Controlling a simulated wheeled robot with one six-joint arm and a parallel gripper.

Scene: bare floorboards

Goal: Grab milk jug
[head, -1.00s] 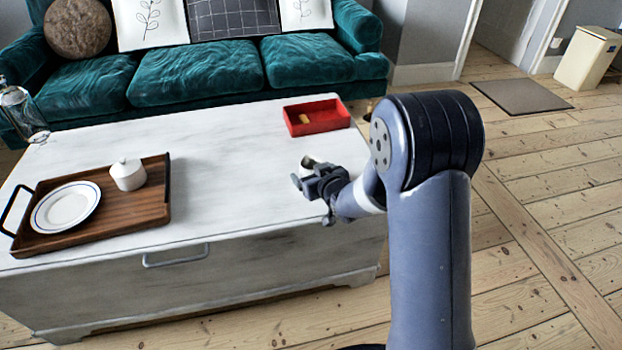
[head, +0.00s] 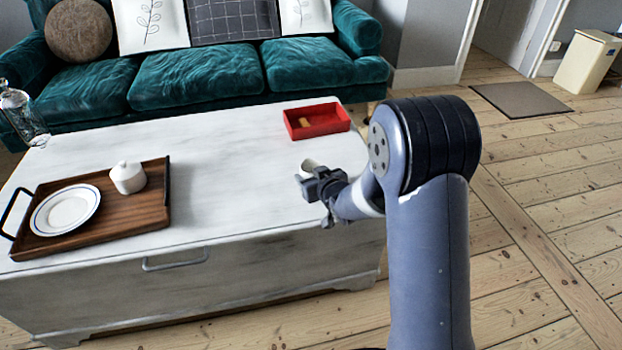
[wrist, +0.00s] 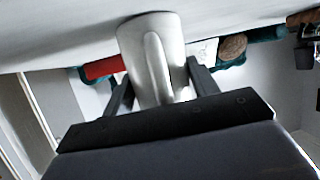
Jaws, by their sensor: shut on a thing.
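The milk jug (wrist: 172,55) is a pale silvery vessel with a handle strip facing the wrist camera. In the wrist view it sits between the two dark fingers of my gripper (wrist: 160,88), which are shut on it. In the head view the jug (head: 309,167) shows only as a small pale piece behind my gripper (head: 318,182), near the right front part of the white chest top. Most of the jug is hidden there by the gripper. I cannot tell whether its base touches the chest.
The white chest (head: 240,160) carries a red tray (head: 335,127) at back right and a wooden tray (head: 150,212) with a plate (head: 66,209) and a lidded white pot (head: 128,177) at left. A glass bottle (head: 22,112) stands at the left edge. A teal sofa (head: 195,72) is behind.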

